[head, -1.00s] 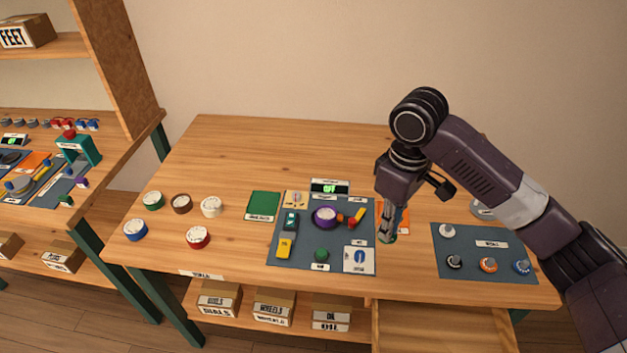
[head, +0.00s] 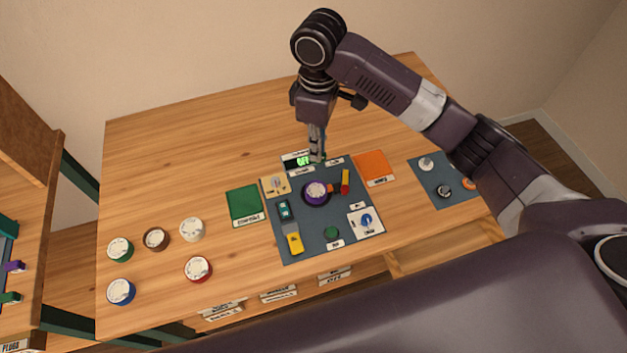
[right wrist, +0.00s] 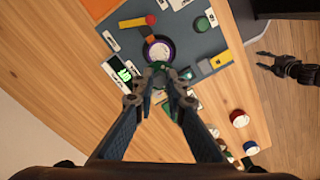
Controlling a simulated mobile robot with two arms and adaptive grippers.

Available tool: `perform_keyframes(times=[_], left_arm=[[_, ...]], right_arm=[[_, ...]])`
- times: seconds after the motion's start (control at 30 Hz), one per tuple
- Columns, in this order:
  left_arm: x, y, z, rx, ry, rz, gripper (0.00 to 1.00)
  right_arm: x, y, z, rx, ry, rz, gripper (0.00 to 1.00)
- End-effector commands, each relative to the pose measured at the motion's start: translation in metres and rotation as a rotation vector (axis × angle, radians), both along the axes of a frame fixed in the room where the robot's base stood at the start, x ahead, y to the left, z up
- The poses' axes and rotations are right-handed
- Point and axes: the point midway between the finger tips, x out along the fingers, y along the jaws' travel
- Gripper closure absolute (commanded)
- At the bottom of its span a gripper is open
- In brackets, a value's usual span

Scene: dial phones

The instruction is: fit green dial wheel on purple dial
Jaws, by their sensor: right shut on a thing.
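The purple dial (head: 317,192) sits on the blue-grey mat, with a pale face and a dark ring around its base. It also shows in the right wrist view (right wrist: 158,49), just beyond my fingertips. My right gripper (head: 317,157) points down behind the purple dial, near the mat's back edge. The piece is apart from the dial in the head view. My left gripper (right wrist: 264,61) shows at the right of the right wrist view, fingers apart and empty.
The mat (head: 307,235) also holds a green knob (head: 331,232), a yellow piece (head: 295,243) and a red-and-yellow tool. A display (head: 300,161) reading OFF stands close to my right gripper. Green (head: 244,202) and orange (head: 374,166) pads flank the mat. Several round dials stand left.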

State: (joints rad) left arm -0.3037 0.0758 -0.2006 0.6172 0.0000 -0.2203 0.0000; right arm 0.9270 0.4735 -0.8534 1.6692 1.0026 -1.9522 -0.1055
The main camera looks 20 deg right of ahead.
Motion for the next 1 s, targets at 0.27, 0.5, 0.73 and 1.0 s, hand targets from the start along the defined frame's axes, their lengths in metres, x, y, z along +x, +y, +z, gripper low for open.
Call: perform_keyframes(times=[0.27, 0.5, 0.73, 1.0], left_arm=[[-0.003, -0.004, 0.016, -0.004, 0.004, 0.000, 0.60], [0.006, 0.005, 0.020, 0.006, -0.007, -0.001, 0.60], [0.008, 0.005, 0.026, 0.006, -0.011, 0.000, 0.60], [0.007, 0.005, 0.027, 0.005, -0.010, -0.001, 0.60]], right_arm=[[-0.001, 0.000, -0.070, -0.001, 0.002, -0.002, 1.00], [0.001, 0.000, -0.101, 0.000, -0.002, -0.001, 1.00], [0.000, 0.000, -0.131, -0.001, 0.001, -0.001, 1.00], [0.001, 0.000, -0.145, 0.000, -0.004, -0.001, 1.00]])
